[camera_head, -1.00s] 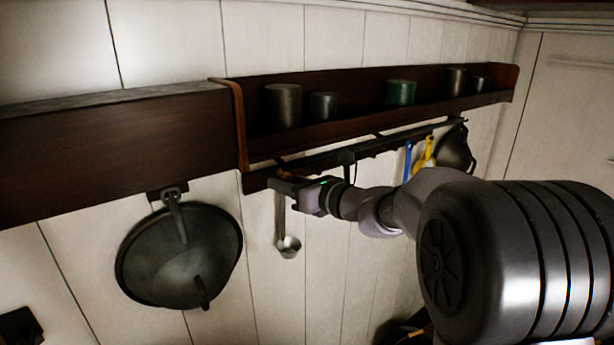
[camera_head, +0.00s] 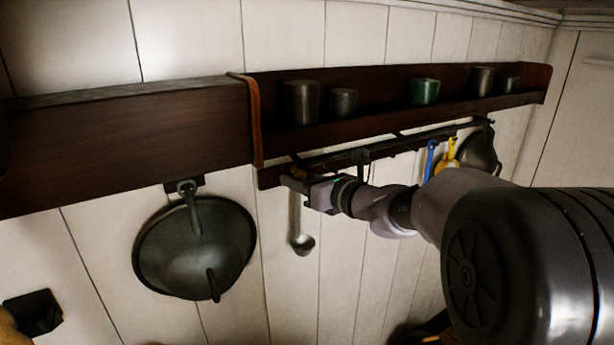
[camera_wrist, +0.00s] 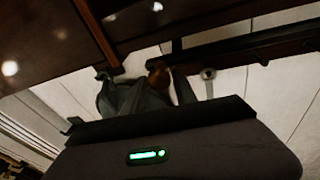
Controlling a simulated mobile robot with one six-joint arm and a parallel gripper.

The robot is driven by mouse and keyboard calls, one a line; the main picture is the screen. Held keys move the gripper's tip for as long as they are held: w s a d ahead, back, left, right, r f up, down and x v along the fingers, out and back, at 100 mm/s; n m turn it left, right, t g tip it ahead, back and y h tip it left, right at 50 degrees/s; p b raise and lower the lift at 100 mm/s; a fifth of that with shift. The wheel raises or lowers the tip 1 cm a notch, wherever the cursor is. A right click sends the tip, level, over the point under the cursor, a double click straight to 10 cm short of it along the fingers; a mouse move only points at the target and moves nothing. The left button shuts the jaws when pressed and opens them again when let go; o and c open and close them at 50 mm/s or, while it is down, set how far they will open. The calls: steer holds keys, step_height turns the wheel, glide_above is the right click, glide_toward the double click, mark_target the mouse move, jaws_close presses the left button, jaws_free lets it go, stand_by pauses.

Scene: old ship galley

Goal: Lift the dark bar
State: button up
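The dark bar (camera_head: 408,143) is a long rail on the wall below the wooden shelf, with hooks and hanging utensils. In the wrist view the dark bar (camera_wrist: 238,42) crosses the upper right. My gripper (camera_head: 293,181) is at the bar's left end, close beside the top of a hanging ladle (camera_head: 302,243). In the wrist view my gripper (camera_wrist: 145,92) points up toward the wall, with a small brown rounded thing by its tips. The fingers are dark, and I cannot tell whether they touch or hold anything.
The shelf (camera_head: 256,122) above holds several metal cups and a green cup (camera_head: 423,91). A large dark colander (camera_head: 170,255) hangs left of my gripper. Blue (camera_head: 430,160) and yellow (camera_head: 447,155) utensils and a dark pan (camera_head: 480,152) hang further right. Bare wall lies below the bar.

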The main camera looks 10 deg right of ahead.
steer(key=shift+s+d+r+b, duration=0.35)
steer(key=shift+d+r, duration=0.05)
steer(key=shift+r, duration=0.3)
steer(key=shift+f+b+v, duration=0.55)
steer(key=shift+b+v, duration=0.55)
steer(key=shift+v, duration=7.3)
steer(key=s+a+f+n+g+b, duration=0.2)
steer(key=s+a+f+n+b, duration=0.2)
steer(key=f+b, duration=0.3)
steer(key=s+a+f+n+g+h+b, duration=0.1)
steer(key=s+a+f+n+g+b, duration=0.2)
steer(key=f, duration=0.7)
steer(key=s+a+f+n+g+b, duration=0.1)
steer(key=s+a+f+n+b, duration=0.35)
steer(key=f+b, duration=0.3)
steer(key=s+d+f+n+h+b, duration=0.1)
steer(key=s+f+n+b, duration=0.3)
steer(key=f, duration=0.4)
steer(key=s+d+f+n+g+h+b, duration=0.1)
steer(key=s+f+n+h+b, duration=0.2)
steer(key=f, duration=0.5)
steer(key=s+d+f+n+g+h+b, duration=0.1)
steer(key=s+d+f+n+h+b, duration=0.1)
steer(key=s+f+n+b, duration=0.3)
step_height(320, 180, down, 4)
steer(key=n+b, duration=0.2)
steer(key=b, duration=0.1)
steer(key=shift+s+n, duration=0.3)
steer(key=shift+n, duration=0.05)
